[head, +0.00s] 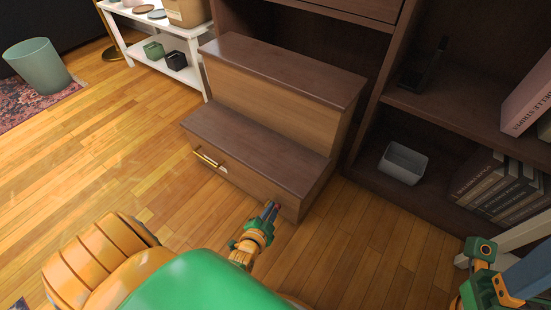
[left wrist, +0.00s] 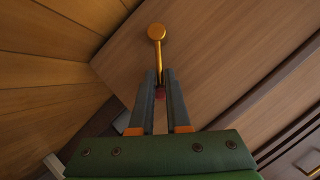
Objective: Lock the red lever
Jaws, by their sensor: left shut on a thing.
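A gold rod with a round gold knob (left wrist: 157,32) runs up from there against a wood panel. Green and orange parts of my right arm show at the lower right; I make out no right gripper.
The cabinet's lower front has a gold bar handle (head: 208,158). A dark bookshelf (head: 450,115) with a grey bin (head: 403,163) and books stands at the right. A white shelf unit (head: 165,30) and a pale green bin (head: 37,66) are at the upper left. Wood floor around the cabinet is clear.

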